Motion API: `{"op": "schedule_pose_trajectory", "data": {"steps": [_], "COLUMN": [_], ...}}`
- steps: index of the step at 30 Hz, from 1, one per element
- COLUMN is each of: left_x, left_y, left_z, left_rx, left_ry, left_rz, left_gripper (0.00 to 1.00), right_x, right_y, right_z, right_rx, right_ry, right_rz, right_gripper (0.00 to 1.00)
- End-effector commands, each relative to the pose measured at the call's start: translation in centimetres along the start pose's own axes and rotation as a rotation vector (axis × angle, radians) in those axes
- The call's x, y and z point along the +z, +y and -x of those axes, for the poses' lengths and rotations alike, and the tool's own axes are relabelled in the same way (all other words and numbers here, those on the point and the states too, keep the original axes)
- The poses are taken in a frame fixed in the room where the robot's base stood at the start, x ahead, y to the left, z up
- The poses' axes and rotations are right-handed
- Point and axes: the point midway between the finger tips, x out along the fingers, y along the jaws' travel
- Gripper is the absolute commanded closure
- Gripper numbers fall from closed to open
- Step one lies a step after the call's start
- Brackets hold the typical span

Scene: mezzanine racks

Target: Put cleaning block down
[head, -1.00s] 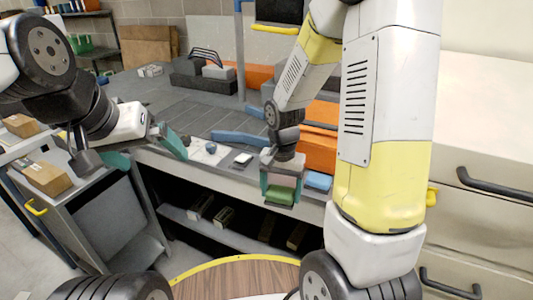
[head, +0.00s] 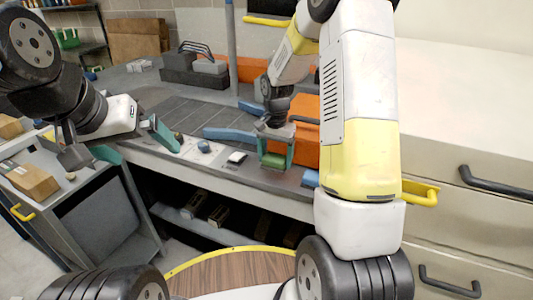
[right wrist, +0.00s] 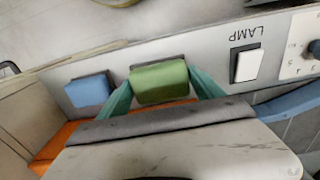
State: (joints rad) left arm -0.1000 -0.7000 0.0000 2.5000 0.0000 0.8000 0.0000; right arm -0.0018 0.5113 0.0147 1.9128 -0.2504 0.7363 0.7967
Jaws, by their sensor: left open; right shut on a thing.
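A green block (head: 276,160), apparently the cleaning block, sits between the teal fingers of my right gripper (head: 276,148) at the front strip of the bench (head: 225,172). In the right wrist view the green block (right wrist: 158,82) is pinched between both fingers, over or on the pale strip. Whether its underside touches the strip cannot be told. A blue block (right wrist: 90,92) lies on the strip to its left, apart from it. My left gripper (head: 135,143) is open and empty, at the left near the bench's front edge.
A white lamp switch (right wrist: 246,65) and a dial (right wrist: 312,50) are on the strip right of the green block. An orange bin (head: 306,110) stands close behind my right gripper. A cart with a cardboard box (head: 32,180) is at the left. White drawers (head: 460,205) fill the right.

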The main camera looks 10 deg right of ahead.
Motion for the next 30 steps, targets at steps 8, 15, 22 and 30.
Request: {"op": "schedule_pose_trajectory", "data": {"steps": [8,15,22,30], "left_x": [0.0,0.0,0.0,0.0], "left_y": [0.0,0.0,0.0,0.0], "left_z": [0.0,0.0,0.0,0.0], "left_rx": [0.0,0.0,0.0,0.0], "left_ry": [0.0,0.0,0.0,0.0], "left_rz": [0.0,0.0,0.0,0.0], "left_gripper": [0.02,0.02,0.02,0.02], "right_x": [-0.7,-0.7,-0.7,-0.7], "right_y": [-0.3,-0.3,-0.3,-0.3], "right_z": [-3.0,-3.6,-3.9,-3.9], "right_rx": [0.002,0.0,-0.001,-0.001], "right_ry": [-0.004,0.0,0.0,0.0], "right_rz": [0.001,0.0,0.001,0.001], "right_gripper": [0.71,0.71,0.16,0.02]}}
